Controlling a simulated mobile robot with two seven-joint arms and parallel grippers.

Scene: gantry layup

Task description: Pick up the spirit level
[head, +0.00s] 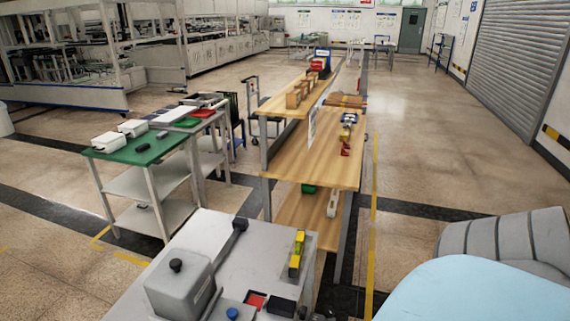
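A yellow bar with dark parts, which looks like the spirit level (297,254), is near the right edge of the grey table (262,233) in the foreground. Its long side runs away from me. Nothing is seen touching it from above. Neither my left nor my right gripper is in view.
The grey table also holds a grey box with a black knob (180,287), a black-ended tool (233,236) and small dark items. Behind stand a wooden shelf unit (325,160) and a green-topped cart (130,152). A grey ribbed thing (510,240) and a pale blue surface (480,292) fill the lower right.

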